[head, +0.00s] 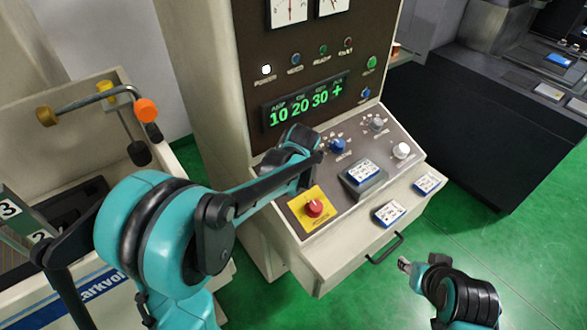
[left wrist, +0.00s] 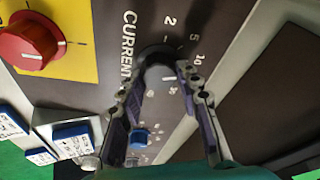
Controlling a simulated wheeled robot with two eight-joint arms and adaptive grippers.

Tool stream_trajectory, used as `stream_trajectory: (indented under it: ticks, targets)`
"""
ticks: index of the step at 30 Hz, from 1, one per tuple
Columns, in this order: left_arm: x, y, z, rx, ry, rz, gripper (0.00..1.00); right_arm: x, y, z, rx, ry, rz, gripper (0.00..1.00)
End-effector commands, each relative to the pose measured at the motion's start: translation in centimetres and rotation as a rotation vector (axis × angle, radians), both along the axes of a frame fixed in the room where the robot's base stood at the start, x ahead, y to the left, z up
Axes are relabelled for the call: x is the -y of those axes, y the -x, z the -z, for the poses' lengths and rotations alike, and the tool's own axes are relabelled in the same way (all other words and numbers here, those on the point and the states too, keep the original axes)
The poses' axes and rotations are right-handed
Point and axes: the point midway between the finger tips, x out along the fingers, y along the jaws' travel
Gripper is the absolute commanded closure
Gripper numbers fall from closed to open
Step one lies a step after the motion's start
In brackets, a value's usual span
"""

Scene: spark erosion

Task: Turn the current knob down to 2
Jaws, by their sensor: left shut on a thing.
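The current knob (left wrist: 158,58) is dark and round, on the sloped grey panel beside the word CURRENT. Scale numbers 2, 5 and 10 show around it in the left wrist view. My left gripper (left wrist: 157,78) is shut on this knob, one finger on each side. Its pointer is too unclear to read. In the head view my left arm hides the knob. The green display (head: 305,103) above reads 10, 20, 30 and a plus sign. My right gripper (head: 406,265) hangs low at the right, clear of the panel; its finger gap is unclear.
A blue knob (head: 337,145), a white knob (head: 402,150) and cards (head: 390,213) lie to the right. A drawer handle (head: 384,248) is below. Green floor is open at right.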

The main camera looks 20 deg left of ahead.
Motion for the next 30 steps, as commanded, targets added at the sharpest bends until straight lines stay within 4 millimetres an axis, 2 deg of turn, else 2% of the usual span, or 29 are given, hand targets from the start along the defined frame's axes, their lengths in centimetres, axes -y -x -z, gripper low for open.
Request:
stream_trajectory:
  ticks: [30]
  targets:
    - [0.1, -0.1, 0.0, 0.26, 0.201, -0.898, 0.95, 0.0, 0.0, 1.3, 0.0, 0.0, 0.0, 0.6]
